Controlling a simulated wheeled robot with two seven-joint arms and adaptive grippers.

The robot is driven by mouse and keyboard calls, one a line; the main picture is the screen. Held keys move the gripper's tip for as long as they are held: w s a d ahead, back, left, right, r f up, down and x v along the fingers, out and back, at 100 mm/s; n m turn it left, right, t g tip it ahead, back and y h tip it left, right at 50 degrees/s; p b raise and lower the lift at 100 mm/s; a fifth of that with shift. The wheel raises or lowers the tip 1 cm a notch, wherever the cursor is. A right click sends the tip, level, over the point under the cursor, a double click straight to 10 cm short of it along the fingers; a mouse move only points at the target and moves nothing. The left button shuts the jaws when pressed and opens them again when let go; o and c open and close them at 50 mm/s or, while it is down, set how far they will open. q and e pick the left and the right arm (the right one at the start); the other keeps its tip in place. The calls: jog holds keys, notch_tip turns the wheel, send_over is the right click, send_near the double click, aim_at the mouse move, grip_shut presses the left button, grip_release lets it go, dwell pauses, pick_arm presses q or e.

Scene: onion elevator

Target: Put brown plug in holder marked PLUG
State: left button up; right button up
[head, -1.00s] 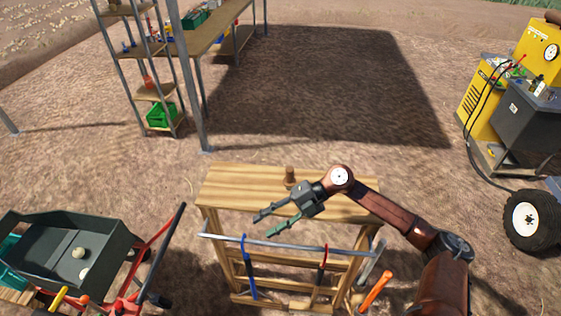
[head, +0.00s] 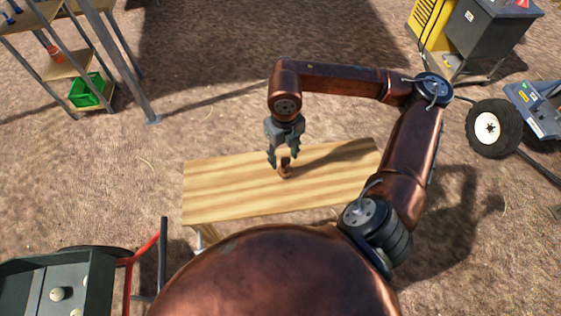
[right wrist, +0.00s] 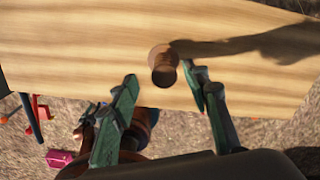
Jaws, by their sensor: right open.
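The brown plug (head: 285,170) stands upright on the wooden table (head: 225,190), near the middle of its top. It also shows in the right wrist view (right wrist: 163,66), a little beyond my fingertips and between their lines. My right gripper (head: 284,158) points down just above the plug in the head view. My left gripper is not in view. No holder marked PLUG can be made out in these frames.
A dark cart (head: 40,285) with pale round things stands at the lower left. A shelf (head: 65,65) with a green crate (head: 88,92) stands at the upper left. A wheeled machine (head: 480,40) is at the upper right. The tabletop around the plug is clear.

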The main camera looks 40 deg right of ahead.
aim_at(285, 168)
jog(key=shift+s+f, duration=0.15)
jog(key=shift+f, duration=0.3)
jog(key=f, duration=0.1)
jog(key=f+p, duration=0.1)
jog(key=f, duration=0.2)
jog(key=shift+s+d+f+p, duration=0.1)
jog(key=shift+d+f+p, duration=0.05)
jog(key=shift+d+p, duration=0.15)
jog(key=shift+f, duration=0.35)
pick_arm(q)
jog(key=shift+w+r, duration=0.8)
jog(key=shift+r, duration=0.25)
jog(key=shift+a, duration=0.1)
pick_arm(e)
jog(key=c, duration=0.7)
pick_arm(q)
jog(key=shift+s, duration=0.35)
pick_arm(e)
grip_shut()
